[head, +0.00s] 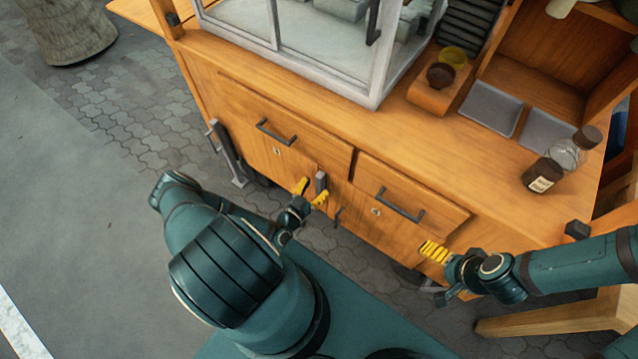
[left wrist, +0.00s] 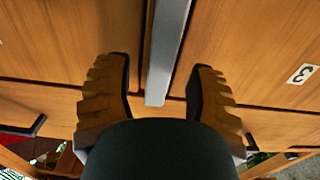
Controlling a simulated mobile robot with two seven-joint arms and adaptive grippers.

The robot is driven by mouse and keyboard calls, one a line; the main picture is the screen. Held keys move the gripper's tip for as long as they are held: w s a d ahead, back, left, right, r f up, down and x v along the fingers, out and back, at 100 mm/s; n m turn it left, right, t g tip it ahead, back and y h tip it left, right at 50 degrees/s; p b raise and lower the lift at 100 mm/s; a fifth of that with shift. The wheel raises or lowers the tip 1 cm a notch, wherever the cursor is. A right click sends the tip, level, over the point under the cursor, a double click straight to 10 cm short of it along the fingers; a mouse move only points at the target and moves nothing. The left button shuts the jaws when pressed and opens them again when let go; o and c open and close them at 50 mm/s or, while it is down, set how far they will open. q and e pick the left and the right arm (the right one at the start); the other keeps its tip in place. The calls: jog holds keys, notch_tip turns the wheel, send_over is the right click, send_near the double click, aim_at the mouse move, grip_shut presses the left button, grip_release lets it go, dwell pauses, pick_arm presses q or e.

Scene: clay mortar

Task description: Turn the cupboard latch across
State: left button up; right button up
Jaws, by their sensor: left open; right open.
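The cupboard latch (head: 320,181) is a grey metal bar on the front of the wooden cart, at the seam between two cupboard doors. In the left wrist view the latch (left wrist: 167,50) runs upright, its end between the two fingers. My left gripper (head: 311,193) is open, with one yellow finger on each side of the latch; I see gaps beside the bar in the left wrist view (left wrist: 163,90). My right gripper (head: 436,252) is open and empty, off the cart's right front. The latch's lower part is partly hidden by my left fingers in the head view.
Two drawers with dark handles (head: 276,132) (head: 400,205) sit above the doors. A glass case (head: 300,40) stands on the counter, with jars (head: 541,175) at the right. A wooden stool (head: 560,315) is at lower right. Paving is open at left.

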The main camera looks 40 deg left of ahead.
pick_arm(q)
jog(key=shift+w, duration=1.05)
grip_shut()
